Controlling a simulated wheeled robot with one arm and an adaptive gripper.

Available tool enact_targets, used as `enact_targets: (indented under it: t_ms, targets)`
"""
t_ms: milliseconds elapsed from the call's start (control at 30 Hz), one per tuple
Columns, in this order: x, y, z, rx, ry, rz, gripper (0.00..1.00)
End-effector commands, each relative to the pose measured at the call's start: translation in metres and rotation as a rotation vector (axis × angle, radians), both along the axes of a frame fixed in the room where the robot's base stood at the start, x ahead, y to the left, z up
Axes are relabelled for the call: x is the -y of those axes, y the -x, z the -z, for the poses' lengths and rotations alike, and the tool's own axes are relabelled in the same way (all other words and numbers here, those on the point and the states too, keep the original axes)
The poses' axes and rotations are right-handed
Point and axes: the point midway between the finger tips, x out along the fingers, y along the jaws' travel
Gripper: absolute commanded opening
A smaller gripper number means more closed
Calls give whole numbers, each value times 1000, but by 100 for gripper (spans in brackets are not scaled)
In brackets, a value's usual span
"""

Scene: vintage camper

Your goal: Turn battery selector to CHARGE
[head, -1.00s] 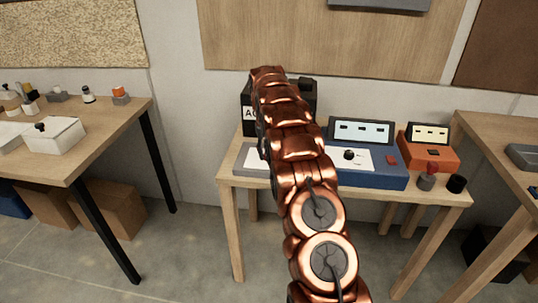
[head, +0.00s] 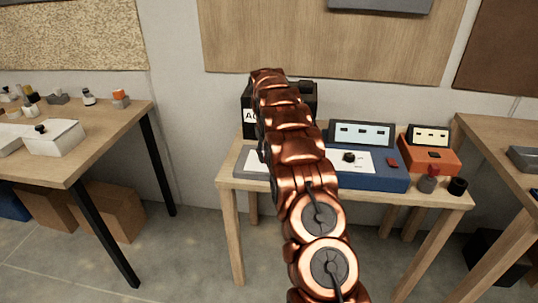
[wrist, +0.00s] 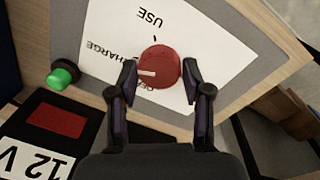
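The battery selector is a round red knob (wrist: 163,62) with a white pointer mark, on a white label sheet (wrist: 215,50) in the wrist view. The upside-down word CHARGE lies left of the knob, partly covered by a finger. USE stands above it, and another label below is mostly hidden. My gripper (wrist: 160,75) has one finger on each side of the knob, and the fingertips appear to touch its sides. In the head view my arm hides the gripper and knob; part of the grey selector panel (head: 243,170) shows.
A green button (wrist: 63,76) and a black box marked 12 V (wrist: 83,120) lie left of the knob. On the wooden table (head: 229,186) a blue device (head: 385,178) and an orange device (head: 440,158) stand right of my arm. Side tables flank it.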

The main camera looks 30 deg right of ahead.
Motion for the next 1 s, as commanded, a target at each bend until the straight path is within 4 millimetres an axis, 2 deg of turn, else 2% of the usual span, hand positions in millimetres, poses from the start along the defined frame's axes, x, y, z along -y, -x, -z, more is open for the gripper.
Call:
enact_targets:
  t_ms: [33,167,567,733,1000]
  targets:
    - [0,0,0,0,0,0,57]
    - [0,0,0,0,0,0,69]
    - [0,0,-3,2,0,1,69]
    - [-1,0,-17,1,0,0,69]
    - [-3,-1,-54,2,0,1,69]
